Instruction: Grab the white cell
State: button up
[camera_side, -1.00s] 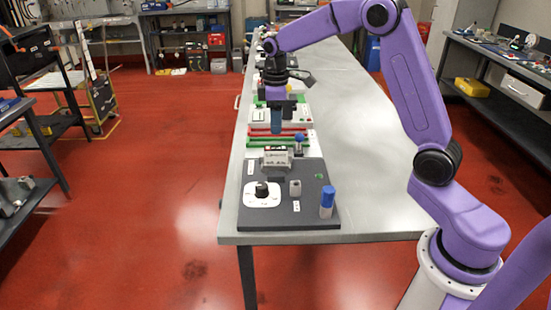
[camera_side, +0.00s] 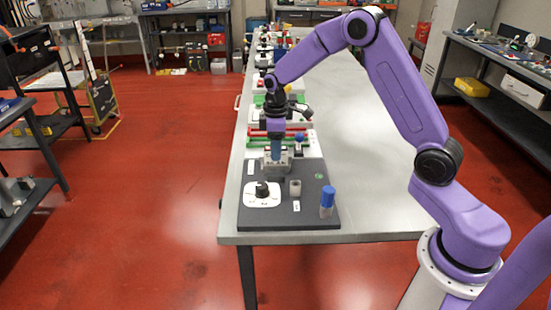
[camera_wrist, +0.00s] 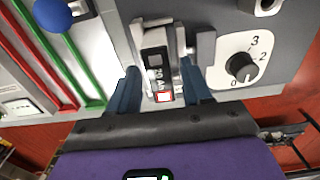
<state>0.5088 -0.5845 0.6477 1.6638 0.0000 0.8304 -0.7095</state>
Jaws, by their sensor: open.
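No thing is clearly marked as the white cell. The likeliest is the pale module (camera_wrist: 158,62) with a black face and white print, in a grey holder, in the wrist view. My gripper (camera_wrist: 162,84) is open, with one blue finger on either side of the module's near end; contact cannot be told. In the side view my gripper (camera_side: 276,158) points down at the pale block (camera_side: 272,168) on the dark board and hides much of it.
The dark board (camera_side: 240,215) carries a black dial (camera_side: 262,189) on a white plate, a small grey block (camera_side: 295,188) and a blue-capped cylinder (camera_side: 327,202) at the front right. Red and green bars (camera_side: 258,138) lie behind. The table's right side (camera_side: 370,160) is clear.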

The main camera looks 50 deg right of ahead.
grip_shut()
jog(key=shift+r, duration=2.55)
